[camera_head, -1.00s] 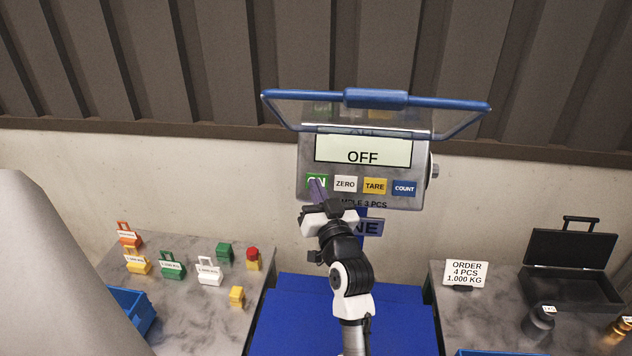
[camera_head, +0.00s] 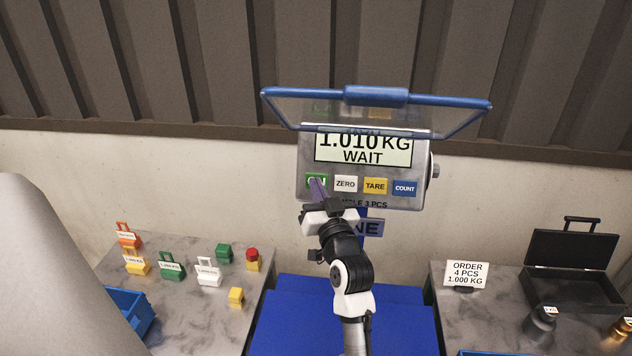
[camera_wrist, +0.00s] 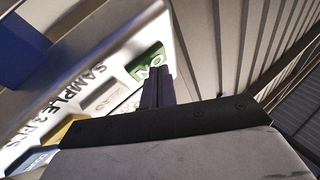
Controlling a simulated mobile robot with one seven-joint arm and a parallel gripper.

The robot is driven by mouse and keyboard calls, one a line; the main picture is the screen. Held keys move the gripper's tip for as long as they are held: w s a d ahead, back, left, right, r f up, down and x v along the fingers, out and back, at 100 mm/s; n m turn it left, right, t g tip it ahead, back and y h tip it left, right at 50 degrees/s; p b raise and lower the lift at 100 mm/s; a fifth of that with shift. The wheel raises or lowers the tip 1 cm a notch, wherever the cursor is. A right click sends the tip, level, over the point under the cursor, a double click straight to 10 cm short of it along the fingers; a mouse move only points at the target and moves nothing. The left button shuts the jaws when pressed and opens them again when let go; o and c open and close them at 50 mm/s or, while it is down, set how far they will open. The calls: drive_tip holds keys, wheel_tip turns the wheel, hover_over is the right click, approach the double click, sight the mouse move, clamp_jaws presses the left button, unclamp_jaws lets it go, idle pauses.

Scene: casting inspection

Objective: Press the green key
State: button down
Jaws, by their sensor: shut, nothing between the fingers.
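The green key (camera_head: 316,179), marked ON, is at the left end of the key row on the scale's panel (camera_head: 310,199). It also shows in the wrist view (camera_wrist: 148,62), partly covered by my fingers. My gripper (camera_head: 317,187) is shut and empty, its purple fingertips in front of the key's lower part. In the wrist view the fingertips (camera_wrist: 158,72) overlap the key's edge; I cannot tell whether they touch it. The display (camera_head: 363,150) reads 1.010 KG and WAIT.
The ZERO (camera_head: 345,184), TARE (camera_head: 375,186) and COUNT (camera_head: 405,188) keys sit to the right. A clear blue-edged cover (camera_head: 376,100) is raised above the display. Labelled coloured blocks stand on the left table (camera_head: 200,310); an open black case (camera_head: 570,265) is at right.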

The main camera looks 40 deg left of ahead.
drive_tip(key=shift+s+d+r, duration=0.2)
drive_tip(key=shift+s, duration=0.15)
drive_tip(key=s+d+r+p, duration=0.1)
drive_tip(key=s+d+r, duration=0.1)
drive_tip(key=s+d, duration=0.1)
drive_tip(key=shift+s+r, duration=0.2)
drive_tip(key=shift+s, duration=0.65)
